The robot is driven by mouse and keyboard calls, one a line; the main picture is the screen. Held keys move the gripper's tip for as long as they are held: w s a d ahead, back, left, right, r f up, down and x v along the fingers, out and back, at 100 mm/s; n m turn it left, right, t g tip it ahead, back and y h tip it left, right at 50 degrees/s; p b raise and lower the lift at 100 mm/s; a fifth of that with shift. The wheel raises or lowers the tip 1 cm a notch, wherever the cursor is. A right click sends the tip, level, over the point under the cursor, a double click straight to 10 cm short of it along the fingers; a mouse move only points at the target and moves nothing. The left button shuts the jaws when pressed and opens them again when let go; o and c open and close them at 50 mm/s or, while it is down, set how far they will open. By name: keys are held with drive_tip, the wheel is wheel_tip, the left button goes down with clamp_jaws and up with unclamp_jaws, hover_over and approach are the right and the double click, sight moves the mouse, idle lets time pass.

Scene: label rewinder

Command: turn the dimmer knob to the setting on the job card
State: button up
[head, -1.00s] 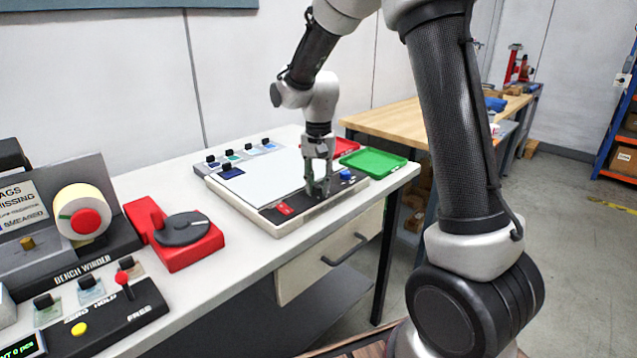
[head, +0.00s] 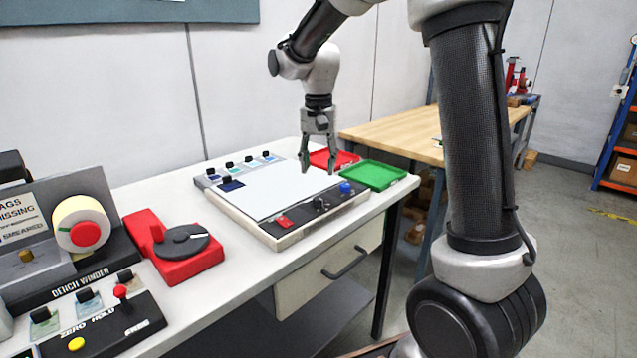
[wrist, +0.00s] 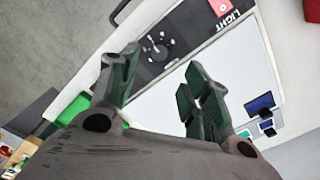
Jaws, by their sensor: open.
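The light panel (head: 268,193) lies on the bench, with a white top and a black control strip along its front. The small dark dimmer knob (head: 320,203) sits on that strip between a red switch (head: 285,222) and a blue button (head: 346,187). In the wrist view the dimmer knob (wrist: 160,46) shows with pale marks around it; its exact setting is too small to read. My gripper (head: 318,168) is open and empty, raised above the panel and clear of the knob. Its fingers (wrist: 160,75) frame the wrist view. I cannot make out a job card.
A red tray (head: 333,158) and a green tray (head: 373,175) stand at the panel's right. A red base with a grey disc (head: 182,240) and the bench winder (head: 80,275) stand to the left. A drawer handle (head: 345,262) juts out below the bench front.

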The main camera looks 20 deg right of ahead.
wheel_tip(320, 180, up, 3)
drive_tip(key=shift+f, duration=0.15)
idle(0.4)
